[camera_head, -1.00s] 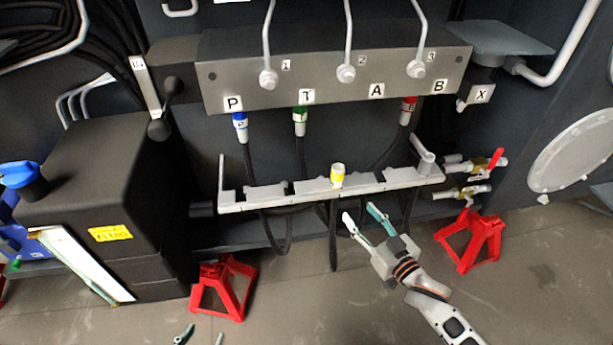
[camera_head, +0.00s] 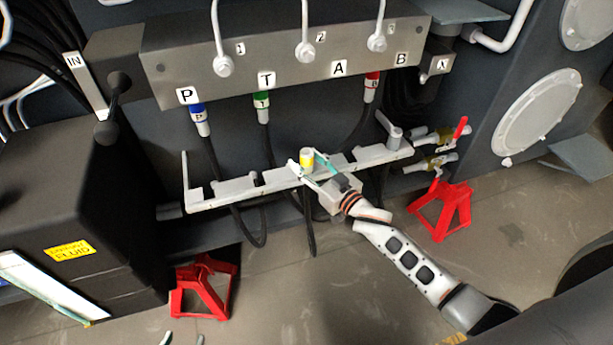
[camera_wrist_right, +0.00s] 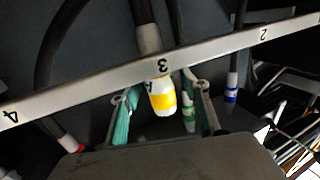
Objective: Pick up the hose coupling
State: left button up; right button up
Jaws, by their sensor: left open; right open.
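The yellow-banded hose coupling (camera_head: 307,160) stands upright in the grey holder rail (camera_head: 240,188), with its hose hanging below. My right gripper (camera_head: 306,168) is open with its fingers on either side of the coupling. In the right wrist view the coupling (camera_wrist_right: 162,97) shows between the two open fingers, beside the rail's number 3; I cannot tell whether a finger touches it. My left gripper (camera_head: 182,339) is open at the bottom edge of the head view, only its fingertips showing, away from the coupling.
Above hangs a manifold (camera_head: 290,68) marked P, T, A, B, with blue (camera_head: 200,120), green (camera_head: 262,105) and red (camera_head: 371,88) couplings at P, T and B. Port A is empty. Red stands (camera_head: 203,287) (camera_head: 441,210), red-handled valves (camera_head: 437,137) and a black tank (camera_head: 75,200) flank the rail.

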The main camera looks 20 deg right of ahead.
grip_shut()
pick_arm(q)
jog(key=shift+w+r, duration=0.15)
pick_arm(e)
jog(key=shift+r, duration=0.1)
pick_arm(q)
jog(key=shift+s, duration=0.25)
pick_arm(e)
jog(key=shift+r, duration=0.1)
notch_tip(320, 180, up, 9)
jog(key=p, duration=0.3)
jog(key=shift+r, duration=0.1)
jog(key=shift+r+p, duration=0.3)
pick_arm(q)
jog(key=shift+s+d+r, duration=0.15)
jog(key=shift+d+r, duration=0.05)
jog(key=shift+r, duration=0.3)
jog(key=shift+s+d+r, duration=0.1)
jog(key=shift+d+r, duration=0.1)
jog(key=shift+r, duration=0.25)
